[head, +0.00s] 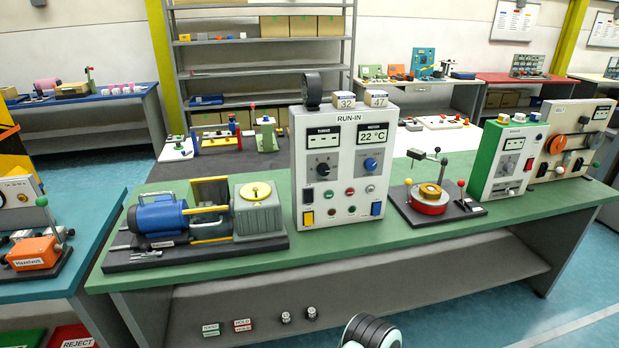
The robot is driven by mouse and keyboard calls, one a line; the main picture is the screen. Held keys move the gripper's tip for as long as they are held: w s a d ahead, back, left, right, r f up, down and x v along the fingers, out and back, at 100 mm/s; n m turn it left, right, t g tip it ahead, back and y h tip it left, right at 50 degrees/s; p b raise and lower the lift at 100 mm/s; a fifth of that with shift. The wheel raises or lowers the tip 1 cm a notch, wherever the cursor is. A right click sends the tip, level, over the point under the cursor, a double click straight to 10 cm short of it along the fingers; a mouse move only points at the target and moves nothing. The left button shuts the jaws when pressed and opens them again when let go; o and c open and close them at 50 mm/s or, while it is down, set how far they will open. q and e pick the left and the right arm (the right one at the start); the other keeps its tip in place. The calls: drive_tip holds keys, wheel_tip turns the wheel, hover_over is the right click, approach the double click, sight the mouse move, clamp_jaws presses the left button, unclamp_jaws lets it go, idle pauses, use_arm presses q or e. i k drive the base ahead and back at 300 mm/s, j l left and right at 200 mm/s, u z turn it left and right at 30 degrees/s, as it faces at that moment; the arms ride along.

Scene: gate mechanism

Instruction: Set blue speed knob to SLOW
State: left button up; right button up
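The blue knob (370,163) sits on the right half of the front of a white control box (342,212) marked RUN-IN. Neither of my grippers shows in the head view. A white and black rounded part at the bottom edge looks like a piece of my own arm.
The box stands upright on a green bench (430,240). A blue motor unit (158,214) is to its left. A red and brass turntable device (430,200) and a green-sided panel box (503,160) are to its right. A narrow bench strip in front is clear.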

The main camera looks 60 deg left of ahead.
sight(369, 164)
drive_tip(key=u, duration=1.95)
